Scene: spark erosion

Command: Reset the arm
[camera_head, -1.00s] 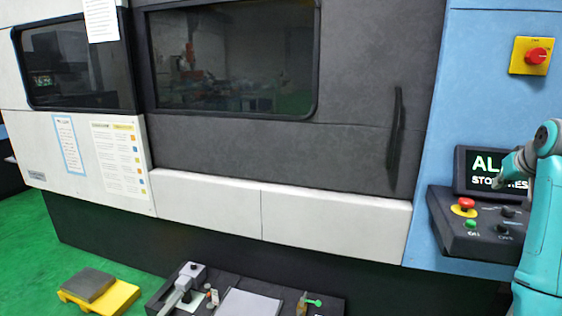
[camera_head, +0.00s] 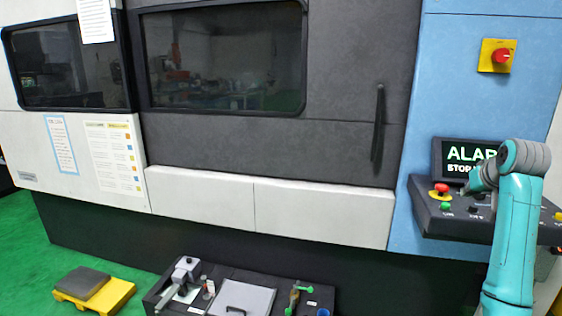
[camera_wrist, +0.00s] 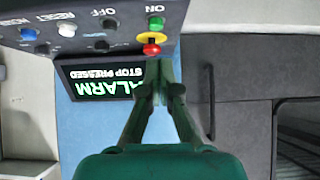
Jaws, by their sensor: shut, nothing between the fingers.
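My gripper (camera_head: 474,188) is in front of the control panel (camera_head: 425,212) on the machine's right side, in the head view. In the wrist view its green fingers (camera_wrist: 158,92) are shut with nothing between them. The tips appear over the screen and near the red stop button (camera_wrist: 151,49) on its yellow collar; I cannot tell whether they touch anything. The alarm screen (camera_head: 466,150) reads "ALAR…", partly hidden by my arm; upside down in the wrist view (camera_wrist: 100,80) it reads "ALARM STOP PRESSED". The white RESET button (camera_wrist: 67,30) is clear of the fingers.
The panel also holds a green ON button (camera_wrist: 156,23), a dark OFF button (camera_wrist: 102,46) and a blue button (camera_wrist: 28,34). A red switch on a yellow plate (camera_head: 484,58) is above. The machine door (camera_head: 345,140) is closed. A tool cart (camera_head: 262,276) stands below.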

